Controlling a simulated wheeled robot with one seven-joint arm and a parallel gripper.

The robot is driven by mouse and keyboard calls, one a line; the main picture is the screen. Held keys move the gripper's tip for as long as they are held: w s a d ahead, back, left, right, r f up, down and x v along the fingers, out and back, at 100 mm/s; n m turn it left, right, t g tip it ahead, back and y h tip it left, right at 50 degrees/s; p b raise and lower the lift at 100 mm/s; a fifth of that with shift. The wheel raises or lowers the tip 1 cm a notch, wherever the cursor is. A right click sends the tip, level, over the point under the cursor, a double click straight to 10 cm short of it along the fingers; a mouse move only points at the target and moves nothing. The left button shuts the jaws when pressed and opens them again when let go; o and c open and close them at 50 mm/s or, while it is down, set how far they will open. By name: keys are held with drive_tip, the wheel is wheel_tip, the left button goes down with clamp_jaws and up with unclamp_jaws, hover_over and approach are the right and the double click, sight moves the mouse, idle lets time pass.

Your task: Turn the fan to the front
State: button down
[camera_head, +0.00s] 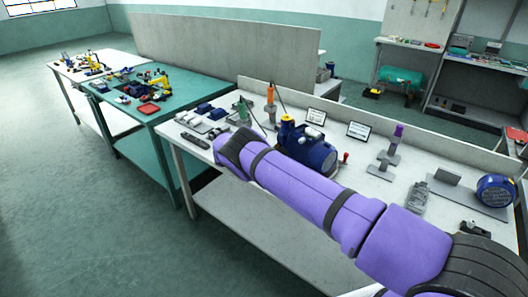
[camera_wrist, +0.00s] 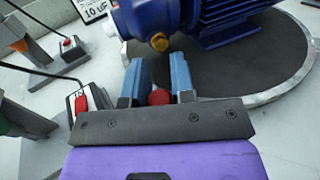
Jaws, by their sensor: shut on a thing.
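A blue pump with a finned motor (camera_head: 312,148) stands on the bench, its round motor end toward the right. In the wrist view the pump (camera_wrist: 225,18) sits on a dark round turntable (camera_wrist: 262,72) with a pale rim. A brass-coloured plug (camera_wrist: 159,42) shows on the pump's housing. My gripper (camera_wrist: 158,78) has its two blue fingers shut on a red knob (camera_wrist: 159,98) beside the turntable's rim. The knob's lower part is hidden by my gripper. In the head view my arm hides the fingers and most of the turntable. I cannot make out the fan itself.
Another red knob (camera_head: 346,157) stands right of the pump. A cable (camera_wrist: 40,68) runs left of my gripper.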

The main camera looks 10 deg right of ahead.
drive_tip(key=shift+w+d, duration=0.4)
drive_tip(key=shift+w, duration=0.3)
drive_tip(key=shift+w+d, duration=0.4)
drive_tip(key=shift+w, duration=0.3)
drive_tip(key=c, duration=1)
unclamp_jaws()
drive_tip(key=shift+d, duration=0.1)
